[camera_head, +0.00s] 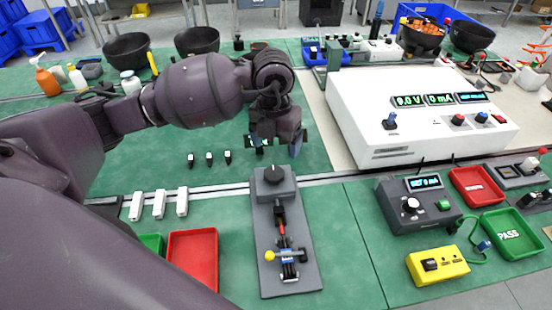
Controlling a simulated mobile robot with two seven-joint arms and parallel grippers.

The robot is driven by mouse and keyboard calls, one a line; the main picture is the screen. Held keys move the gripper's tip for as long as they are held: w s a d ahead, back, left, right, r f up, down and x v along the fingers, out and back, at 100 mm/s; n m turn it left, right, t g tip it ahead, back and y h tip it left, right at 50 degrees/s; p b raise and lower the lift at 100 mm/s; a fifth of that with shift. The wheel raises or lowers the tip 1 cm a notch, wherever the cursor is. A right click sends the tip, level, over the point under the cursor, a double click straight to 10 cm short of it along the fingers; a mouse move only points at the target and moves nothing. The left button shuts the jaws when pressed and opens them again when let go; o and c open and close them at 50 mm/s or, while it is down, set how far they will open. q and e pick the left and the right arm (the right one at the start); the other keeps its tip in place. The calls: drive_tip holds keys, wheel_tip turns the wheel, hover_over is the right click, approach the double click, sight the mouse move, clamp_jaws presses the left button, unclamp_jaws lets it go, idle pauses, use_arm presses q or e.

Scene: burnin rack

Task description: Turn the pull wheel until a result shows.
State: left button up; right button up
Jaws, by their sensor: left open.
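A grey fixture (263,255) lies on the green bench mat at the lower middle. At its far end stands a grey block with a round black wheel (273,175) on top, which looks like the pull wheel. Nearer along the fixture are a red and black part, a blue part and a clamp (288,262) with a yellow ball. My left gripper (276,145) points down just beyond the wheel, open and apart from it. Small green and white detail shows by its left finger; I cannot tell what it is. I see no result readout on the fixture. My right gripper is not in view.
A dark meter (418,205), a yellow box (437,265), a green PASS tray (512,255) and a red tray (191,235) lie nearby. Several white pieces stand left of the fixture.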

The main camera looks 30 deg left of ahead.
sight(274, 172)
use_arm(q)
drive_tip(key=shift+y, duration=0.3)
drive_tip(key=f, duration=0.7)
drive_tip(key=f+b, duration=0.1)
drive_tip(key=f, duration=0.2)
drive_tip(key=shift+w+a+f, duration=0.15)
drive_tip(key=shift+w+a, duration=0.1)
drive_tip(key=shift+a, duration=0.15)
drive_tip(key=c, duration=0.9)
